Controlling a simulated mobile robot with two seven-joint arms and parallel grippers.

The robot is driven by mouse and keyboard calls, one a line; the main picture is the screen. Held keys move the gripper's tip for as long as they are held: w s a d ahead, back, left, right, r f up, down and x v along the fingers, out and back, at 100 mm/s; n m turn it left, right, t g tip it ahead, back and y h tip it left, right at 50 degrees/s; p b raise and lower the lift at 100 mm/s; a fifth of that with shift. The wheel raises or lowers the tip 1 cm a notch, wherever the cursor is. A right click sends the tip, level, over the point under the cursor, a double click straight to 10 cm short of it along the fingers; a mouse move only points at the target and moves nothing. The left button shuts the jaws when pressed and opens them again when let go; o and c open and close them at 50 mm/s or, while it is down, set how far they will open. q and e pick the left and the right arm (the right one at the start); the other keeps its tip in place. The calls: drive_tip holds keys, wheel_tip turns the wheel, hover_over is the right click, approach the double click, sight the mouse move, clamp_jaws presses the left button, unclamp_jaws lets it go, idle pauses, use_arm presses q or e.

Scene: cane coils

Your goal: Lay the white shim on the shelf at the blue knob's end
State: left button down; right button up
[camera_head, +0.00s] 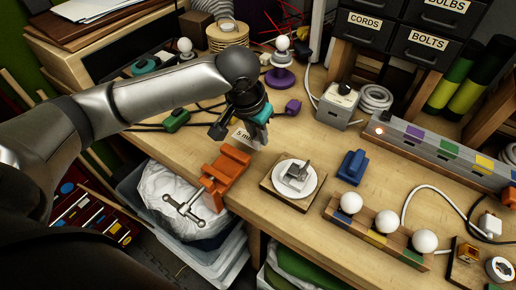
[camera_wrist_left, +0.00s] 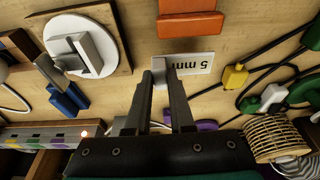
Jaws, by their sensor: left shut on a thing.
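The white shim (camera_head: 243,137), marked "5 mm", is at the tips of my left gripper (camera_head: 258,141), left of centre in the head view. In the left wrist view the shim (camera_wrist_left: 198,64) extends right from between the fingertips (camera_wrist_left: 165,72), and the gripper is shut on it. It is beside the orange vise (camera_head: 228,165); I cannot tell whether it touches the bench. I cannot pick out a blue knob or its shelf for certain. A blue block-like object (camera_head: 352,167) stands on the bench at right of centre. My right gripper is not in view.
A white round plate with a grey switch (camera_head: 295,177) sits on a wooden board. A wooden rail (camera_head: 378,231) with white balls is at front right. A grey power strip (camera_head: 430,145) and black drawers (camera_head: 365,28) stand behind. Cables lie behind my gripper.

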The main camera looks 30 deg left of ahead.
sight(258, 148)
use_arm(q)
drive_tip(key=shift+f+b, duration=0.45)
drive_tip(key=shift+f, duration=1.95)
drive_tip(key=shift+f, duration=0.1)
drive_tip(key=c, duration=0.8)
unclamp_jaws()
